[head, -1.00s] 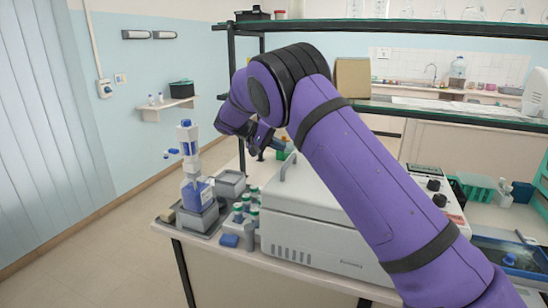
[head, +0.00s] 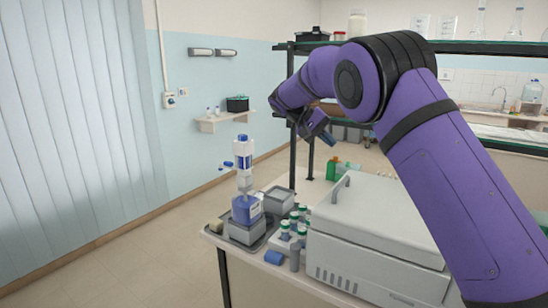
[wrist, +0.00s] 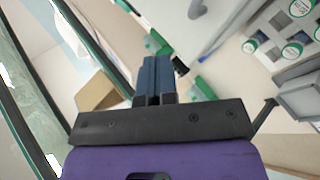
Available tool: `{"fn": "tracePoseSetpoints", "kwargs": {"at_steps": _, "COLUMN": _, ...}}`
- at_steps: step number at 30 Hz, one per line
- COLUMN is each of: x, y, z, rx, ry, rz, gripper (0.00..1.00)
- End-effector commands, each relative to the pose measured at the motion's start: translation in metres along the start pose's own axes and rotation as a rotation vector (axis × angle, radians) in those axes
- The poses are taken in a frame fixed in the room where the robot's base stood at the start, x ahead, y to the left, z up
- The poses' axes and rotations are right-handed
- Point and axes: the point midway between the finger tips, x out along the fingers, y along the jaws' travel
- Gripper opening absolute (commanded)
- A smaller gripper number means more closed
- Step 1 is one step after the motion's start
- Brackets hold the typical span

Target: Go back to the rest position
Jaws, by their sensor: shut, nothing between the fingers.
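My gripper (head: 327,138) is at the end of my purple arm, raised above the bench behind the white lidded machine. In the wrist view my gripper (wrist: 154,62) shows its two blue-grey fingers pressed together with nothing between them. It touches nothing that I can see.
The white lidded machine (head: 375,222) stands on the bench below my arm. Green-capped bottles (head: 285,227), a bottle-top dispenser (head: 244,195) and a grey box (head: 279,199) are to its left. A green bottle (head: 332,169) stands behind it. A dark shelf edge (head: 460,47) runs behind my arm.

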Motion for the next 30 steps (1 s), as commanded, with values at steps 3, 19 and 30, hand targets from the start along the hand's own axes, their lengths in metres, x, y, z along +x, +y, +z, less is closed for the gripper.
{"fn": "tracePoseSetpoints", "kwargs": {"at_steps": 3, "x": 0.008, "y": 0.038, "z": 0.021, "rx": -0.012, "ry": -0.001, "rz": -0.096, "gripper": 0.0}}
{"fn": "tracePoseSetpoints", "kwargs": {"at_steps": 19, "x": 0.042, "y": 0.148, "z": 0.148, "rx": -0.04, "ry": 0.091, "rz": -0.473, "gripper": 0.0}}
{"fn": "tracePoseSetpoints", "kwargs": {"at_steps": 30, "x": 0.065, "y": 0.178, "z": 0.259, "rx": -0.02, "ry": 0.218, "rz": -0.674, "gripper": 0.0}}
